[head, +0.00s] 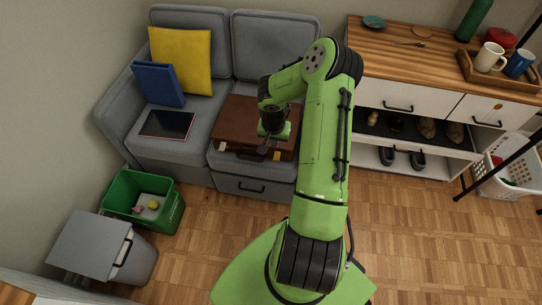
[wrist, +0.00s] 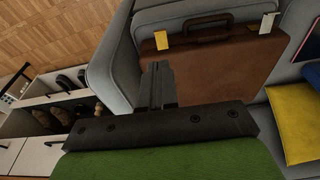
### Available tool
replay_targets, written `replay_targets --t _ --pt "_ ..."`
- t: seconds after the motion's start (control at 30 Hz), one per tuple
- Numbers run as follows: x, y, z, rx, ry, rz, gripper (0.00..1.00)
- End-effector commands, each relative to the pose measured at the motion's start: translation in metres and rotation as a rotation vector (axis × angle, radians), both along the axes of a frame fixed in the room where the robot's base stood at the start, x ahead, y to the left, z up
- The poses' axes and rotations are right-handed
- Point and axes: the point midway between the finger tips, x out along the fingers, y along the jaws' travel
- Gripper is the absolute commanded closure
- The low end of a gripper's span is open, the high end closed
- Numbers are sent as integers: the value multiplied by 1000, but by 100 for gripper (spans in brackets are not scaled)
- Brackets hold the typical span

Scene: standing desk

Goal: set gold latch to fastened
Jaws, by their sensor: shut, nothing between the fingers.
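A brown case (head: 236,112) lies on the grey sofa, with its dark handle (wrist: 212,28) on the front side. The gold latch (wrist: 161,40) is a small yellow plate at the case's front edge, beside the handle; it also shows in the head view (head: 277,155). In the wrist view it appears to stick up from the edge, but its exact setting is hard to tell. A pale, similar plate (wrist: 267,23) is on the handle's other side. My gripper (wrist: 157,67) is shut and empty, over the case near the gold latch. I cannot tell whether it touches the case.
A blue box-like object (head: 158,85), a yellow cushion (head: 182,60) and a dark tablet-like object (head: 167,124) are on the sofa's left part. A green bin (head: 170,213) stands on the floor at left. A wooden-topped cabinet (head: 400,62) stands at right.

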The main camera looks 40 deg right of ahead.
Motion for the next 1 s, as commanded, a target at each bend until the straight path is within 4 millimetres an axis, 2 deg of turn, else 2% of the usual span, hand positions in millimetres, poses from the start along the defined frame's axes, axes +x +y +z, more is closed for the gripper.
replay_targets --t 0.17,0.7,0.83,1.0 --pt "1 -1 -11 2 0 0 100" --pt "13 -18 -123 3 2 -1 100" --pt "15 -20 -135 2 1 0 100" --pt "15 -21 -138 0 2 2 100"
